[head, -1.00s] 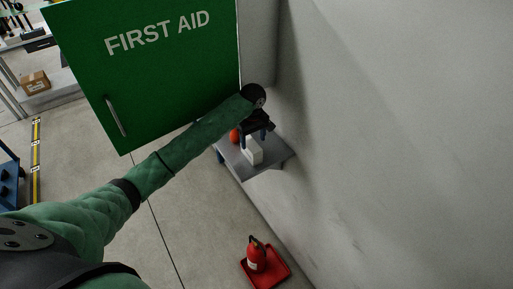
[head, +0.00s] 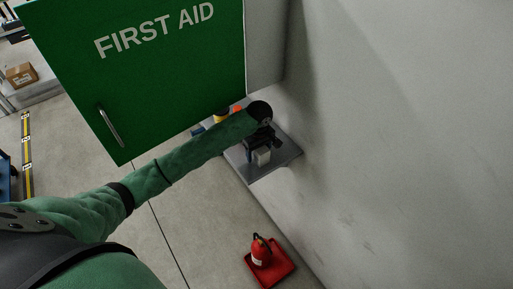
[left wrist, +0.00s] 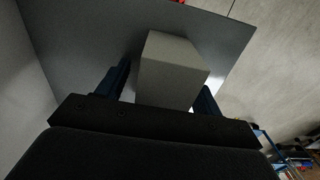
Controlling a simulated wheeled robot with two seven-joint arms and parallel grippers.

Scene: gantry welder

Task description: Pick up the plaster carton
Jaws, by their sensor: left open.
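The plaster carton, a plain pale box (head: 262,157), stands on a small grey wall shelf (head: 287,153). In the left wrist view the carton (left wrist: 172,68) sits between the two dark blue fingers of my left gripper (left wrist: 165,85). The fingers are apart, one on each side of the carton. A gap shows beside the left finger; I cannot tell whether the right finger touches. In the head view my left gripper (head: 258,143) is at the shelf, over the carton, and partly hides it. My right gripper is not in view.
A green first aid cabinet door (head: 150,75) hangs to the left of the shelf. An orange item (head: 238,108) and a yellow-and-black item (head: 221,115) stand behind my forearm. A grey wall (head: 400,130) bounds the right. A fire extinguisher (head: 261,251) stands on a red tray (head: 284,270) below.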

